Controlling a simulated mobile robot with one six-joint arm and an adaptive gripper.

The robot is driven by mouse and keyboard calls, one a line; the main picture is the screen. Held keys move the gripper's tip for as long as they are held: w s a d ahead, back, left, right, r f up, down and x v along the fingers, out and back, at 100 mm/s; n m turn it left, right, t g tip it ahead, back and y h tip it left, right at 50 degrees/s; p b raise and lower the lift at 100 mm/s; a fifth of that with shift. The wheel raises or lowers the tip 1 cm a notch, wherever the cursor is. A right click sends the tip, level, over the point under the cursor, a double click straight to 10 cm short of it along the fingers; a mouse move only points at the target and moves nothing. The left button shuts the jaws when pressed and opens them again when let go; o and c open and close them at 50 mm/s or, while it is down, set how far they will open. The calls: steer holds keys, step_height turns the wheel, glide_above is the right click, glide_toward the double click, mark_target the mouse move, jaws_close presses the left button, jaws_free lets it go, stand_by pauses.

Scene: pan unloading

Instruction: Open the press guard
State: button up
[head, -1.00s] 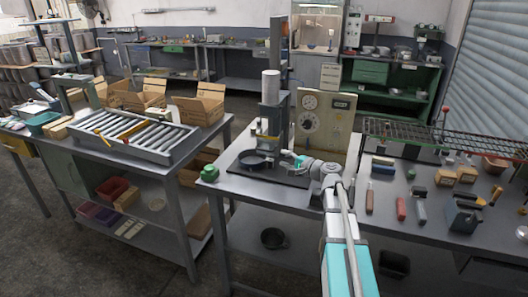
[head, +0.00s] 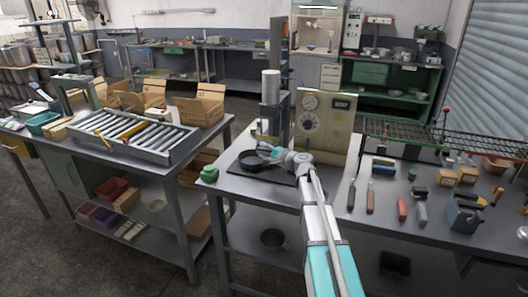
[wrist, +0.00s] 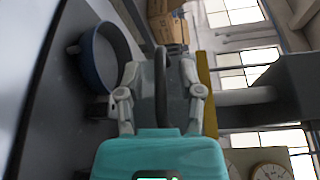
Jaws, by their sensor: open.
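The press stands on the near table, with a grey column and cylinder (head: 271,90) in the head view. A dark round pan (head: 251,163) sits at its base, and its rim also shows at left in the wrist view (wrist: 88,62). My gripper (head: 270,152) is at the front of the press, beside the pan. In the wrist view my gripper (wrist: 160,92) is open, its two fingers on either side of a dark curved handle (wrist: 161,85). A grey panel, seemingly the guard (wrist: 180,95), shows behind the handle. Contact with the handle cannot be told.
A gauge panel (head: 326,125) stands right of the press. A small green object (head: 209,173) lies at the table's left corner. Hand tools (head: 371,196) lie on the right. A roller tray (head: 133,135) and cardboard boxes (head: 198,107) occupy the left table.

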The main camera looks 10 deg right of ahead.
mark_target(264, 137)
jaws_close()
stand_by(0.4)
step_height(264, 137, up, 6)
steer(key=p, duration=0.6)
steer(key=shift+r, duration=0.25)
jaws_free()
steer(key=shift+f, duration=0.1)
steer(key=shift+f, duration=0.15)
